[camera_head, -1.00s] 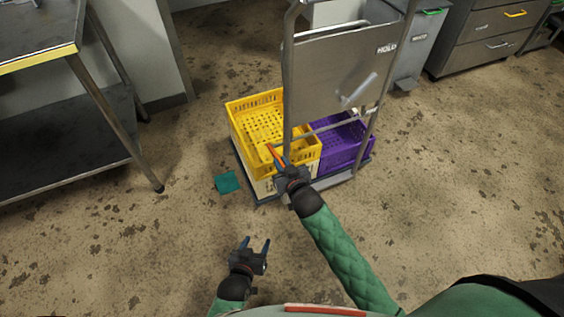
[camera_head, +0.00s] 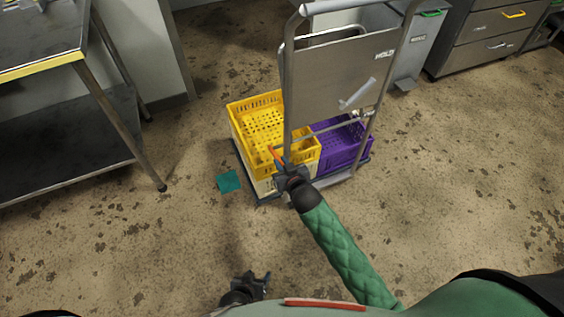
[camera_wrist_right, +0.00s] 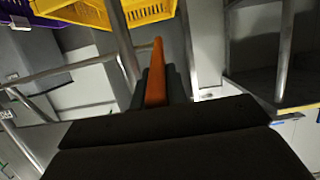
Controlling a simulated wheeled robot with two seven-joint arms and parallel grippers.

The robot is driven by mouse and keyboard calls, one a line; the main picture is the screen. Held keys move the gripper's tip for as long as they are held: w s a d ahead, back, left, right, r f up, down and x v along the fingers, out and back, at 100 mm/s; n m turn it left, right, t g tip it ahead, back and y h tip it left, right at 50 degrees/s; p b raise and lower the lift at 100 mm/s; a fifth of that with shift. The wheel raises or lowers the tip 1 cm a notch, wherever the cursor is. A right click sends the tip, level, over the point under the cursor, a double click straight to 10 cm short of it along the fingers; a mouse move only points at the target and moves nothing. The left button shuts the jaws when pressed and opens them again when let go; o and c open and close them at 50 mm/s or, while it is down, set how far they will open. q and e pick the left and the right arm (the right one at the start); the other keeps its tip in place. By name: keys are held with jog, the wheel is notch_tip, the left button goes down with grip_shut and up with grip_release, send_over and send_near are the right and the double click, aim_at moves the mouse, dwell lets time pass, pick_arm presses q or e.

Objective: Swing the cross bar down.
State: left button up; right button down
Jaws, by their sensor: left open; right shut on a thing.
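A tubular steel handle frame with a metal panel (camera_head: 330,85) stands up from a trolley. A thin cross bar (camera_head: 335,127) spans its two uprights below the panel, and a thicker tube (camera_head: 340,5) crosses the top, partly cut off. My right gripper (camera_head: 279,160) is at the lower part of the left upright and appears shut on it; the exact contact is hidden. In the right wrist view the steel tube (camera_wrist_right: 122,40) runs down behind the orange finger. My left gripper (camera_head: 262,280) is open, low in the head view, apart from the trolley and partly hidden by my body.
A yellow crate (camera_head: 240,115) and a purple crate (camera_head: 350,145) stand on the trolley base. A teal patch (camera_head: 229,181) lies on the floor beside it. A steel table (camera_head: 50,62) stands at left, a grey bin (camera_head: 408,50) behind the trolley. Floor at right is clear.

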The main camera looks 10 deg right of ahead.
jog(key=shift+w+a+r+g+p, duration=0.15)
jog(key=shift+r+g+p, duration=0.45)
jog(key=shift+p, duration=1.65)
jog(key=p, duration=0.2)
jog(key=r+p, duration=0.1)
jog(key=shift+w+r+g+h+p, duration=0.1)
jog(key=shift+w+g+h+p, duration=0.2)
jog(key=shift+g+p, duration=0.1)
jog(key=g+p, duration=0.1)
jog(key=p, duration=0.2)
jog(key=shift+w+a+r, duration=0.1)
jog(key=shift+w+r, duration=0.2)
jog(key=shift+p, duration=0.3)
pick_arm(q)
notch_tip(320, 180, up, 35)
jog(key=a+g, duration=0.2)
jog(key=g, duration=0.1)
jog(key=shift+s+a+r+m+g+y, duration=0.2)
jog(key=shift+a+m+g+y, duration=0.1)
jog(key=shift+m, duration=0.1)
jog(key=shift+f, duration=0.1)
